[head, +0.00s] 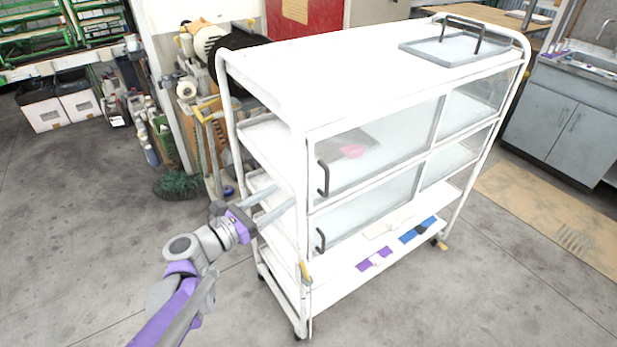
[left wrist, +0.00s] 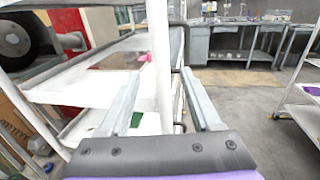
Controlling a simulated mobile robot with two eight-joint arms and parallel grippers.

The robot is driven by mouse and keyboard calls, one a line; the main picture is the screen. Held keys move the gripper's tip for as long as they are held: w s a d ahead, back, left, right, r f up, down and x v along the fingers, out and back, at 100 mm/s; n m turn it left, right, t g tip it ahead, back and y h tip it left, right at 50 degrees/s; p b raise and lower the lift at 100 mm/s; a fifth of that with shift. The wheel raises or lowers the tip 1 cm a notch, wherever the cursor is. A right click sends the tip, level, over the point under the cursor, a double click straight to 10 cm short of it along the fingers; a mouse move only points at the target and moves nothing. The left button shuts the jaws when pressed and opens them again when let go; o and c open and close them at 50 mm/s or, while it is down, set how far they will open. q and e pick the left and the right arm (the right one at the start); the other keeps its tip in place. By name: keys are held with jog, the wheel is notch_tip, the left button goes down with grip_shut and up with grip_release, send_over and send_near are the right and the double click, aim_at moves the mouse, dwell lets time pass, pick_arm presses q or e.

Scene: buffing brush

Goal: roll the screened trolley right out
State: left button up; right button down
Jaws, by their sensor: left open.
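The screened trolley (head: 300,85) is a white tubular frame with shelves and clear front panels with dark handles, standing on casters. My left gripper (head: 284,195) is open at the trolley's left end, at mid height. In the left wrist view a white upright post (left wrist: 160,65) of the trolley shows between the two open fingers (left wrist: 160,103). No closed grip shows, and I cannot tell whether a finger touches the post. The far side of the trolley is hidden. My right gripper is not in view.
A tray with a dark handle (head: 460,45) lies on the trolley top. Clutter with a green brush (head: 178,185) stands behind left. A grey sink cabinet (head: 556,122) is at right, beside a tan mat (head: 550,215). The floor in front (head: 430,305) is clear.

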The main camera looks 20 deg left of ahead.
aim_at(308, 177)
pick_arm(q)
jog(key=p+x, duration=0.1)
jog(key=x, duration=0.9)
jog(key=shift+w+d, duration=0.2)
jog(key=shift+f, duration=0.1)
jog(key=c, duration=1)
grip_shut()
jog(key=shift+a, duration=0.15)
